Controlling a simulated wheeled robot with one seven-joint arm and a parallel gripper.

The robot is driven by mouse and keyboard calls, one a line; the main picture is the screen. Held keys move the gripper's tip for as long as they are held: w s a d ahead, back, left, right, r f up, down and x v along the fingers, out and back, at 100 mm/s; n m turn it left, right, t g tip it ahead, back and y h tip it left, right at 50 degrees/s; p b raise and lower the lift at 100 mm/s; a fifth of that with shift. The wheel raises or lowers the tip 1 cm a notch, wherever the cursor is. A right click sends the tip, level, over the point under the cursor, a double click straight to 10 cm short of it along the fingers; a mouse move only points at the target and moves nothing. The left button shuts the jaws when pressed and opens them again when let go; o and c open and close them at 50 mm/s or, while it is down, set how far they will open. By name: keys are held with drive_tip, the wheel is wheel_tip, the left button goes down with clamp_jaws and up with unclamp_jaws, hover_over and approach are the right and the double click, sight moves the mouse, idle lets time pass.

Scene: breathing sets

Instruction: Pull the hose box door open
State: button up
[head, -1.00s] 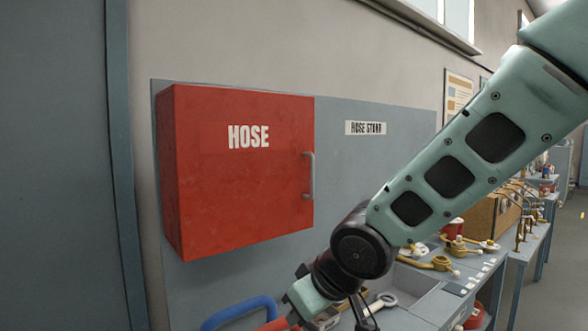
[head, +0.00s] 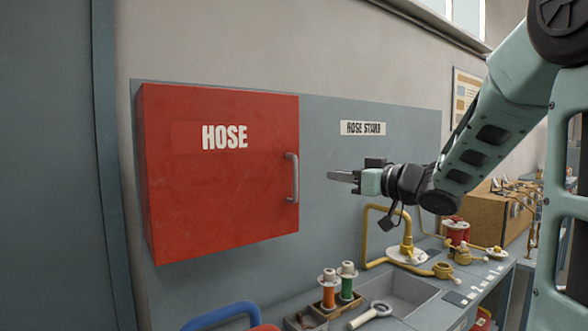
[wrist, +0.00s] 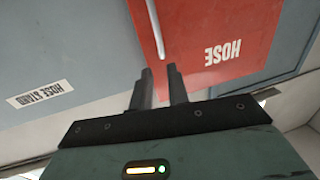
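The red hose box (head: 222,165) hangs on the grey wall panel, its door shut, with the word HOSE on its front. A grey vertical bar handle (head: 292,178) sits at the door's right edge. My gripper (head: 330,175) is to the right of the handle at about its height, apart from it. In the wrist view the box door (wrist: 215,40) appears upside down, and the handle (wrist: 155,32) lies ahead of the fingertips. My gripper's two fingers (wrist: 159,72) are apart with a small gap and nothing between them.
A blue curved handle (head: 222,312) is at lower left. The wall panel right of the box is clear around the HOSE STAND label (head: 363,128).

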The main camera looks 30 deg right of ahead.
sight(297, 170)
drive_tip(key=p+x, duration=0.3)
drive_tip(key=x, duration=1.1)
drive_tip(key=shift+w+a+p, duration=0.1)
drive_tip(key=shift+p, duration=0.3)
clamp_jaws()
